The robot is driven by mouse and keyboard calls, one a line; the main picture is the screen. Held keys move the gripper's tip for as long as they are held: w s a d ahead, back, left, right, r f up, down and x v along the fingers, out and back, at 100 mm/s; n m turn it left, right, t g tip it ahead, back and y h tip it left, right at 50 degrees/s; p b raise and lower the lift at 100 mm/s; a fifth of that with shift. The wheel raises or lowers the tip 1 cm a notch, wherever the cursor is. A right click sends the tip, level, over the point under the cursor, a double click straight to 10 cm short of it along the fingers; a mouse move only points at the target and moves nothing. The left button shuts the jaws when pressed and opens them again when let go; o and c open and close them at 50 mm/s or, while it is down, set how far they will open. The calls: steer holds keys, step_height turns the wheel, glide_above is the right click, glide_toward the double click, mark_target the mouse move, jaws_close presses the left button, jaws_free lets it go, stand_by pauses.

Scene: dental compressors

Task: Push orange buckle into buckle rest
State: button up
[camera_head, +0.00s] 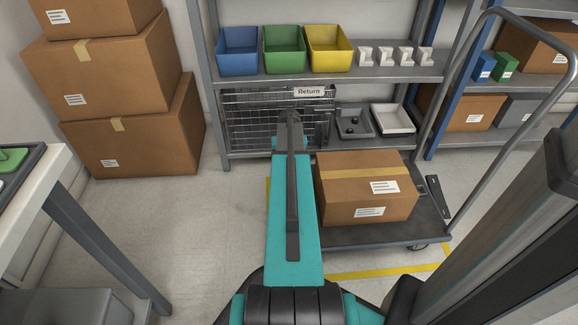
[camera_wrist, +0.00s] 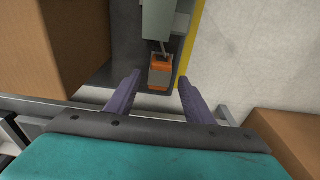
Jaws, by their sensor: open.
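The orange buckle (camera_wrist: 160,63) shows in the wrist view as a small block with orange ends and a grey-brown middle. A thin link runs from its top to a grey-green block (camera_wrist: 165,20); I cannot tell whether this block is the buckle rest. My gripper (camera_wrist: 158,77) is open, its two purple fingers spread to the left and right of the buckle. The fingers look apart from it, but how far above it they are is unclear. In the head view my teal arm reaches forward, and neither the fingers nor the buckle can be made out.
A cardboard box (camera_head: 367,190) stands on the dark trolley (camera_head: 380,236), and a box (camera_wrist: 50,45) is close left of my gripper. A shelf with a blue bin (camera_head: 238,52), a wire basket (camera_head: 250,125) and trays is behind. Stacked boxes (camera_head: 130,130) stand left. Floor shows between.

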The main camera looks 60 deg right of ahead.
step_height(320, 180, up, 11)
steer(key=a+p, duration=0.1)
steer(key=p, duration=0.2)
steer(key=shift+s+p, duration=0.3)
steer(key=shift+s, duration=0.15)
steer(key=shift+f, duration=0.15)
